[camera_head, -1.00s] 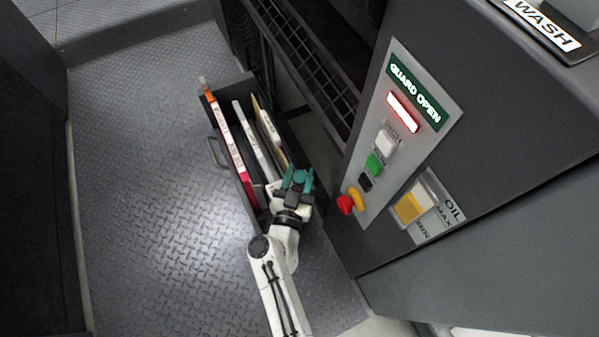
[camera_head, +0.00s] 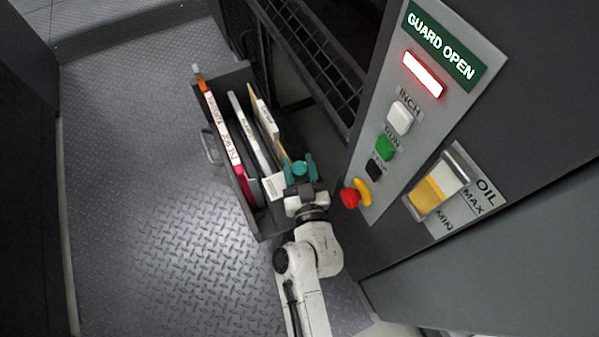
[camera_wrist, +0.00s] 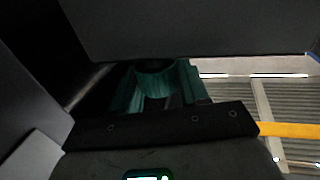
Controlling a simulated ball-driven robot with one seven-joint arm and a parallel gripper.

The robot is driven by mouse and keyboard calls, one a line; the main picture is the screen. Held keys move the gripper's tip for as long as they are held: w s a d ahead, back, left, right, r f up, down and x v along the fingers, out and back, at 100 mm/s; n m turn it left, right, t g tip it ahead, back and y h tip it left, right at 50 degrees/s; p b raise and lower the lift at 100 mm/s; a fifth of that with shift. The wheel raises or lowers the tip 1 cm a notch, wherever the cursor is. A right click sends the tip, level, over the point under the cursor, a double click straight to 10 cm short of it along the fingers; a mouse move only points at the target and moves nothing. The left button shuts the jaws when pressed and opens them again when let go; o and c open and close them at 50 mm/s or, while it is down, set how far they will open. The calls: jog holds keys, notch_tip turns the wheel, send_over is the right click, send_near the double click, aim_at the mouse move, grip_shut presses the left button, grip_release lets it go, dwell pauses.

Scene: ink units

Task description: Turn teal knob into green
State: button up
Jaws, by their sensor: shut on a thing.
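A round teal knob (camera_head: 299,168) sits between the teal fingers of my gripper (camera_head: 300,166), just right of the open drawer's near end in the head view. The fingers are shut on it, one on each side. In the wrist view the teal knob (camera_wrist: 155,67) shows as a dark teal rounded form between the fingers. What it is mounted on is hidden, and I see no pointer or green zone on it. The wrist view is dark, and large dark surfaces block much of it.
The open drawer (camera_head: 264,223) holds several upright folders. The patterned floor (camera_head: 150,200) at left is clear.

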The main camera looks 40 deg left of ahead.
jog(key=b, duration=0.2)
jog(key=n+g+y+b, duration=0.1)
jog(key=b, duration=0.2)
jog(key=shift+a+f, duration=0.25)
jog(key=shift+f, duration=0.05)
jog(key=b, duration=0.2)
jog(key=n+g+b, duration=0.1)
jog(key=b, duration=0.2)
jog(key=shift+d+r+g+y, duration=0.1)
jog(key=shift+d+g+y, duration=0.05)
jog(key=shift+g+y, duration=0.15)
jog(key=shift+n+g+y+b, duration=0.3)
jog(key=shift+n+g+b, duration=0.3)
jog(key=shift+b, duration=0.4)
jog(key=shift+d+n+g+y+b, duration=0.2)
jog(key=shift+n+g+y+b, duration=0.3)
jog(key=shift+g, duration=0.7)
jog(key=shift+s, duration=0.1)
jog(key=o, duration=0.9)
jog(key=shift+r, duration=0.15)
jog(key=shift+o, duration=0.2)
jog(key=shift+a+m+t+h+p, duration=0.15)
jog(key=shift+m+t+h+p, duration=0.15)
jog(key=shift+t+h+p, duration=0.25)
